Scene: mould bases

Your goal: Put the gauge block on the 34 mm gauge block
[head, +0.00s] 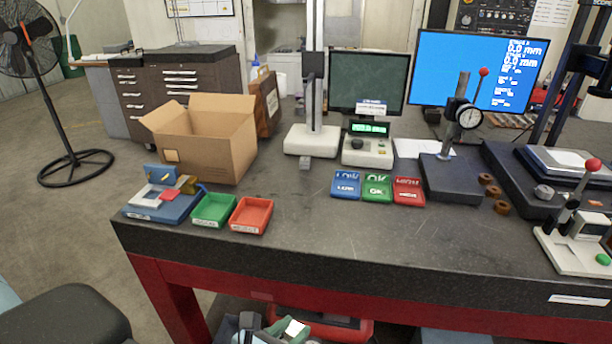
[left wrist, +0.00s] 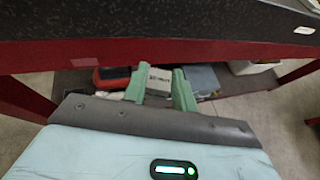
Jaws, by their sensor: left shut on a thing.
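My left gripper (head: 276,332) is at the bottom edge of the head view, in front of the table and lower than its top. In the left wrist view its green fingers (left wrist: 159,84) are shut on a small light grey gauge block (left wrist: 159,78) with dark marking too small to read. The held block also shows in the head view as a pale face (head: 295,327). My right gripper is out of view.
Blue, green and red label trays (head: 377,188) lie mid-table. Green (head: 213,210) and red (head: 251,215) bins and a cardboard box (head: 210,142) are at left. A dial gauge stand (head: 452,180) is at right.

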